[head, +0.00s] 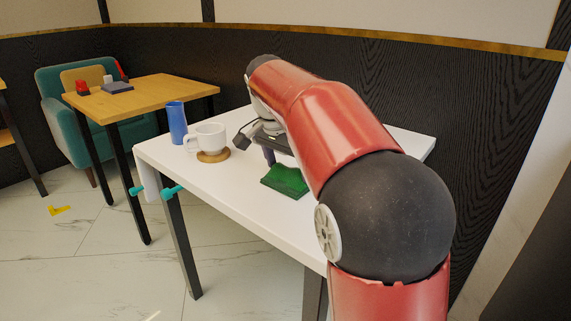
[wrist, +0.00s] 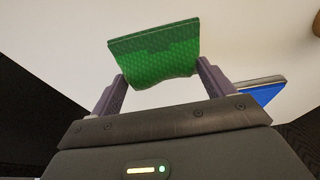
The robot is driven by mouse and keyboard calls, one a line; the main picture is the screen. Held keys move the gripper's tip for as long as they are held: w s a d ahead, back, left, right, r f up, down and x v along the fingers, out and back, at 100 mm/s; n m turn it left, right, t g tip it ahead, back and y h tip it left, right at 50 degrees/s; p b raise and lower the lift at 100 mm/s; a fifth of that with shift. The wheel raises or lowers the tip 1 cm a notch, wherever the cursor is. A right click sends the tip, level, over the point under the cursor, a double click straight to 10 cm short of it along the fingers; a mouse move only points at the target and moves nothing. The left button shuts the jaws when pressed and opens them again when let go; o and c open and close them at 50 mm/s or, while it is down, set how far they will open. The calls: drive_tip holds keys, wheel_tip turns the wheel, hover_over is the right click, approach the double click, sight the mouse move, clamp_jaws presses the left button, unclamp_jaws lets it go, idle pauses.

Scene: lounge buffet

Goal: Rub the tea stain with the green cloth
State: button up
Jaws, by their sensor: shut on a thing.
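The green cloth (head: 286,181) is at the white table top, below and in front of my gripper (head: 268,158) in the head view. In the wrist view the cloth (wrist: 155,52) sits between the two purple-grey fingers of my gripper (wrist: 160,82), which are shut on it. Its far part spreads out beyond the fingertips over the white surface. I cannot tell whether its whole underside touches the table. No tea stain shows in either view; my arm and the cloth hide part of the table.
A blue flat item (wrist: 262,92) lies right of the fingers in the wrist view. The table's front left area is clear.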

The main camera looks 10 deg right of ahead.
sight(278, 164)
drive_tip(key=shift+w, duration=0.1)
drive_tip(key=shift+w+a+r+p, duration=0.25)
drive_tip(key=shift+w+a+p, duration=0.45)
drive_tip(key=shift+p, duration=0.35)
drive_tip(key=shift+w+a+f+p, duration=0.15)
drive_tip(key=shift+w+a+p, duration=0.15)
drive_tip(key=shift+w, duration=0.25)
drive_tip(key=shift+d, duration=0.1)
drive_tip(key=shift+s+d+f+b, duration=0.1)
drive_tip(key=shift+s+d+b, duration=0.35)
drive_tip(key=shift+s, duration=0.25)
drive_tip(key=shift+s+d+f+b, duration=0.1)
drive_tip(key=shift+s+d+b, duration=0.35)
drive_tip(key=shift+s, duration=0.2)
